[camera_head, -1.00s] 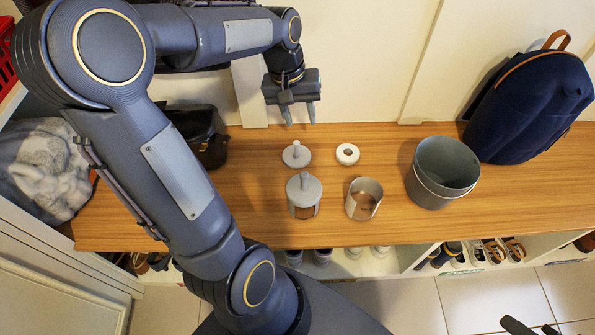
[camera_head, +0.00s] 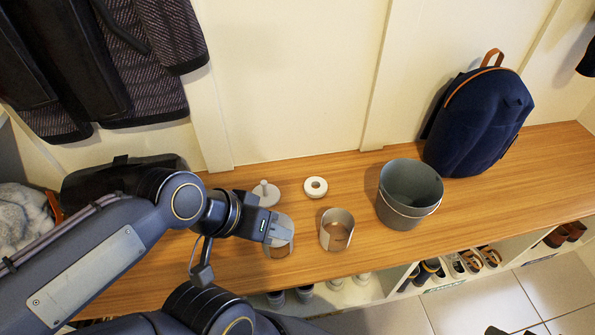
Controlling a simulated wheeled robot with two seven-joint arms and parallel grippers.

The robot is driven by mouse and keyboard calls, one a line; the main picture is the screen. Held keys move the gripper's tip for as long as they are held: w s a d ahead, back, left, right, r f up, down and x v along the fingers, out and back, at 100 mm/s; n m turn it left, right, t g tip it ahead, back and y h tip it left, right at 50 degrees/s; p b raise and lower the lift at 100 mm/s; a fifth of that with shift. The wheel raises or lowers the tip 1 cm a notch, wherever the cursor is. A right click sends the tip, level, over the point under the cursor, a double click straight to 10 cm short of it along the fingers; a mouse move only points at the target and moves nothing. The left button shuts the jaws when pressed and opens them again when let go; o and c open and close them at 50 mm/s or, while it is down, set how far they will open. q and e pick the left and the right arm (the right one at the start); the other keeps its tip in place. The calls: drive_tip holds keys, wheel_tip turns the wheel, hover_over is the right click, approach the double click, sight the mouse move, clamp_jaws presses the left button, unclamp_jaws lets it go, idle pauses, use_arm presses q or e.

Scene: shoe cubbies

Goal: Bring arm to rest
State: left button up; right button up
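My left gripper (camera_head: 275,230) reaches in from the left, low over the bench, at the jar with the knobbed lid. Its fingers overlap the top of this jar (camera_head: 279,249), so the lid and knob are hidden. I cannot tell whether the fingers touch it or how far apart they are. My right gripper is not in view.
On the wooden bench (camera_head: 450,202) are a loose knobbed lid (camera_head: 264,193), a white ring (camera_head: 315,187), an open metal cup (camera_head: 337,230), a grey bucket (camera_head: 410,190) and a navy backpack (camera_head: 480,122). Coats (camera_head: 110,65) hang upper left. Shoes fill cubbies below.

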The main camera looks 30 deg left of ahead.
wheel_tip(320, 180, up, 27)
drive_tip(key=p, duration=2.7)
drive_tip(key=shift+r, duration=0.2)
